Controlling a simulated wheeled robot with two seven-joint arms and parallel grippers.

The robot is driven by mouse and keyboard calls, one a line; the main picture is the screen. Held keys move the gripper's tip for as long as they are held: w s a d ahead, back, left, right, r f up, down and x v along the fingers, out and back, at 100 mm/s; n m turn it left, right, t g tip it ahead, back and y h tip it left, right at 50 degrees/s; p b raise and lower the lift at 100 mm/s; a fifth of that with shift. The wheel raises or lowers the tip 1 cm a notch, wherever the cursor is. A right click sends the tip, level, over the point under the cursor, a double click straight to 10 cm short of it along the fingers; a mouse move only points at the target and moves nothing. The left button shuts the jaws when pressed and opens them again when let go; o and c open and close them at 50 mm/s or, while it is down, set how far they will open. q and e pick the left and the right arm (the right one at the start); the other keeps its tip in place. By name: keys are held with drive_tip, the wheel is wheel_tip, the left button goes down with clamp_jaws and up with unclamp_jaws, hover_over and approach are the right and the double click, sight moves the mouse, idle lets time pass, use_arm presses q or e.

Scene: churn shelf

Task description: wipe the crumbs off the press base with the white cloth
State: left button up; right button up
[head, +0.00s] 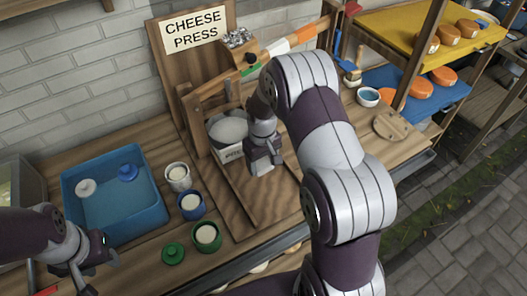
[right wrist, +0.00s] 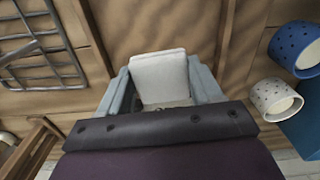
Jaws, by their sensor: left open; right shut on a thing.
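The cheese press has a wooden base (head: 243,197), which also fills the upper middle of the right wrist view (right wrist: 155,25). My right gripper (head: 262,165) is low over this base, in front of the white tub in the press. It is shut on the white cloth (right wrist: 160,72), which shows as a pale square between its two grey fingers. In the head view my gripper mostly hides the cloth. I cannot tell whether the cloth touches the wood. No crumbs can be made out clearly. My left gripper (head: 94,267) is open and empty at the lower left.
A blue tub (head: 110,221) stands left of the press. A white cup (head: 178,176), a blue cup (head: 191,205) and a green cup (head: 207,236) stand close beside the base. A green lid (head: 173,254) lies near. Shelves with cheeses (head: 445,76) are at right.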

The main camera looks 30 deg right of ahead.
drive_tip(key=shift+s+r+p, duration=0.2)
drive_tip(key=shift+r+p, duration=0.35)
drive_tip(key=shift+r, duration=0.55)
drive_tip(key=shift+w, duration=0.1)
